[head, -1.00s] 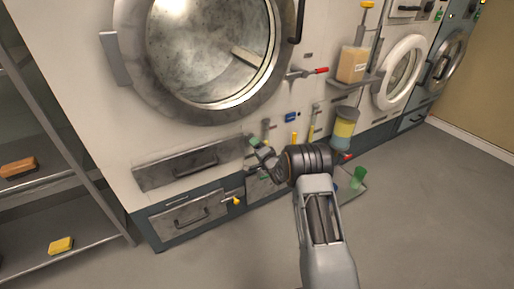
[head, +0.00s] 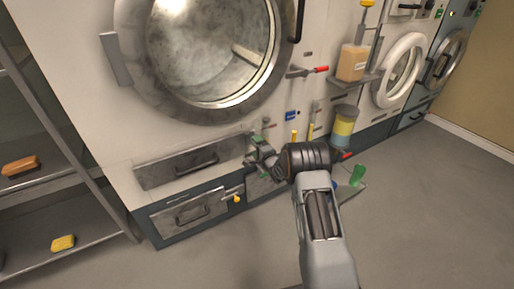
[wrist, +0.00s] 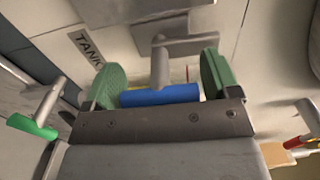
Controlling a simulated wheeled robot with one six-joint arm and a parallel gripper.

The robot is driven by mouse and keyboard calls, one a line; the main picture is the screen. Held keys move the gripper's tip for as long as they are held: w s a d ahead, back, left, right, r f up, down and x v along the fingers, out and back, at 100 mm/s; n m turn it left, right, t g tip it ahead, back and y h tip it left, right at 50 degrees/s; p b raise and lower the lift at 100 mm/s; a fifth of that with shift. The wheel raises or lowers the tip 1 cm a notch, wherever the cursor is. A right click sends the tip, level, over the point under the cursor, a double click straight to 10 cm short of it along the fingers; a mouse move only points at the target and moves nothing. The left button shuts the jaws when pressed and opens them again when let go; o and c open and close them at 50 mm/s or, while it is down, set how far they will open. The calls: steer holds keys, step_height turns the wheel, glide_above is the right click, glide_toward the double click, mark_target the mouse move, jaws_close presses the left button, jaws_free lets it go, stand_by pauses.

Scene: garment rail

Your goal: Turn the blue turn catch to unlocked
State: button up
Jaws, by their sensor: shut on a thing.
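The blue turn catch (wrist: 160,95) shows in the wrist view as a grey lever with a blue grip. The grip lies nearly level in the picture, between the two green finger pads. My gripper (wrist: 160,85) is shut on the grip, with one pad at each end of it. In the head view my gripper (head: 257,149) is at the front of the machine, below the big round door and just right of the wide drawer. The catch cannot be made out there.
In the wrist view a green-handled lever (wrist: 33,127) is at left and a red-tipped one (wrist: 300,141) at right. In the head view, yellow-handled parts and a red-handled lever (head: 307,71) surround the arm.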

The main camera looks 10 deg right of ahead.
steer(key=o, duration=0.8)
steer(key=p+v, duration=0.3)
steer(key=v, duration=1.1)
steer(key=shift+w, duration=0.1)
steer(key=s+r+n+g+h+p, duration=0.25)
steer(key=r+p, duration=0.45)
steer(key=r, duration=0.6)
steer(key=s+r+n+g+h+p, duration=0.1)
steer(key=r+n+g+h+p, duration=0.25)
steer(key=r+p, duration=0.75)
steer(key=s+a+r+n+g+p, duration=0.1)
steer(key=s+r+n+g+p, duration=0.1)
steer(key=s+r, duration=0.5)
steer(key=s+a+r+n+g+p, duration=0.2)
steer(key=s+r+n+g+p, duration=0.1)
steer(key=s+r, duration=0.4)
steer(key=s+a+r+n+g+p, duration=0.1)
steer(key=s+r+n+g+p, duration=0.1)
steer(key=s+r+p, duration=0.3)
steer(key=shift+s+a+r+n+g, duration=0.1)
steer(key=shift+s+r+n, duration=0.3)
steer(key=shift+s, duration=0.7)
steer(key=shift+s+a+r+n+g, duration=0.1)
steer(key=shift+s+r+n, duration=0.1)
steer(key=shift+s+r, duration=0.7)
steer(key=shift+s+r+n+g, duration=0.1)
steer(key=shift+s+r+n, duration=0.2)
steer(key=shift+s, duration=1)
